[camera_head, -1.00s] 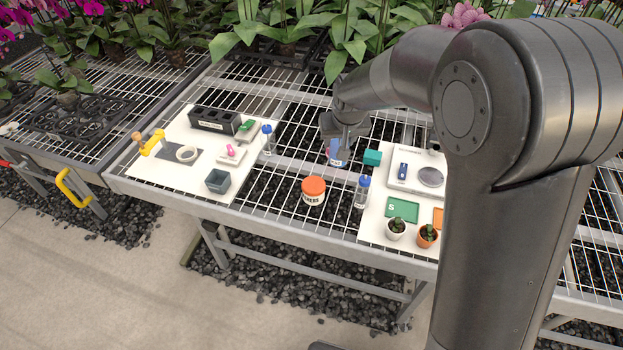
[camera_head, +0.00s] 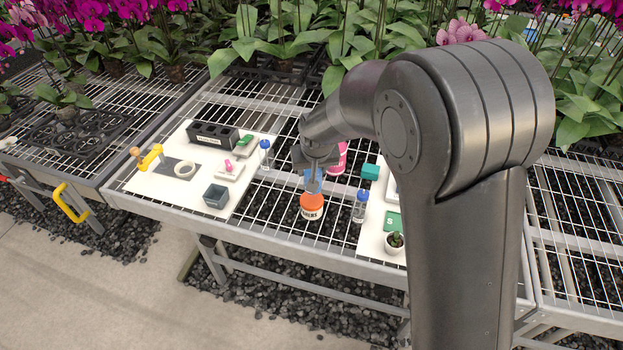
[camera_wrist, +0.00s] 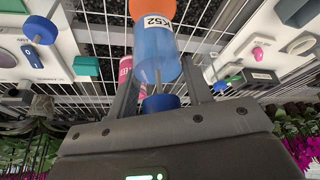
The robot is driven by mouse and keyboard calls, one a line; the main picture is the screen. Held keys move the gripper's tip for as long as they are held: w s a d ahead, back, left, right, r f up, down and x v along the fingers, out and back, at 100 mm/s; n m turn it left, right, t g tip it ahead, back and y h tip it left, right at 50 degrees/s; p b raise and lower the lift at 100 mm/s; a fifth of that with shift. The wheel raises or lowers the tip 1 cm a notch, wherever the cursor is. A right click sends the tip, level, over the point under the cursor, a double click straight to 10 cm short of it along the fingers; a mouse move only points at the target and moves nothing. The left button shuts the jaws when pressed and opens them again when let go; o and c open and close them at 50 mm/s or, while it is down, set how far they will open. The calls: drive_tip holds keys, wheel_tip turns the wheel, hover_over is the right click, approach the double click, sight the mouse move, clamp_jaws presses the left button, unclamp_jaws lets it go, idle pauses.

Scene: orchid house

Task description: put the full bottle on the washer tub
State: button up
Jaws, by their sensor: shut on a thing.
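My gripper (camera_head: 313,166) is shut on a bottle of blue liquid (camera_head: 313,183). In the wrist view the bottle (camera_wrist: 156,52) has a blue cap, a white label ending in "52", and the fingers on both sides.
Two clear blue-capped bottles stand nearby, one at left (camera_head: 265,157) and one right of the tub (camera_head: 359,207). A pink tub (camera_head: 339,160) stands behind my gripper. White boards with small items flank the mesh.

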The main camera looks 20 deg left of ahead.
drive_tip(key=shift+a+f, duration=0.15)
drive_tip(key=shift+f, duration=1.95)
drive_tip(key=shift+f, duration=0.15)
drive_tip(key=o, duration=1.1)
